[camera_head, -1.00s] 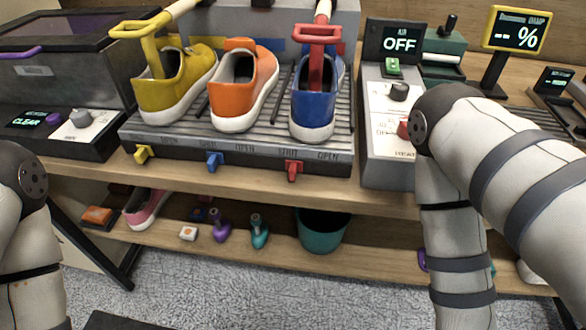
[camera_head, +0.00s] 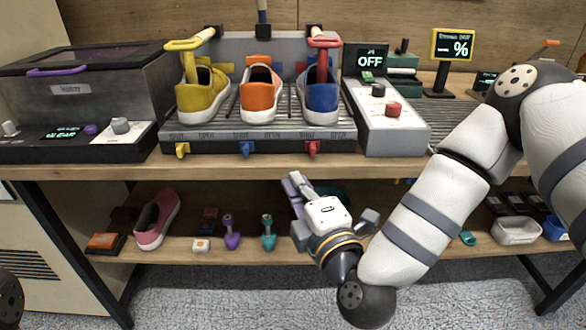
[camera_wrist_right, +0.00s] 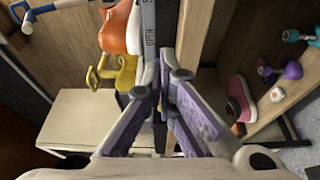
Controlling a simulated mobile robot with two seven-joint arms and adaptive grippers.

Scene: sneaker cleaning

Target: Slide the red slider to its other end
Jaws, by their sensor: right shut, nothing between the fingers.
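The red slider (camera_head: 313,149) hangs from the front edge of the grey rack (camera_head: 220,146), below the blue shoe (camera_head: 321,98). It sits to the left of the rightmost "OPEN" label. My right gripper (camera_head: 294,183) is below the shelf-top edge, lower and slightly left of the red slider, apart from it. Its fingers are shut and empty. In the right wrist view the purple-padded fingers (camera_wrist_right: 165,78) meet in front of the rack edge; I cannot make out the red slider there. My left gripper is out of view.
A yellow slider (camera_head: 182,150) and a blue slider (camera_head: 247,149) hang on the same rack edge. The wooden bench top (camera_head: 110,171) overhangs the lower shelf, which holds a pink shoe (camera_head: 156,219), a purple brush (camera_head: 232,233) and a teal brush (camera_head: 268,233). A control box (camera_head: 388,133) stands right of the rack.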

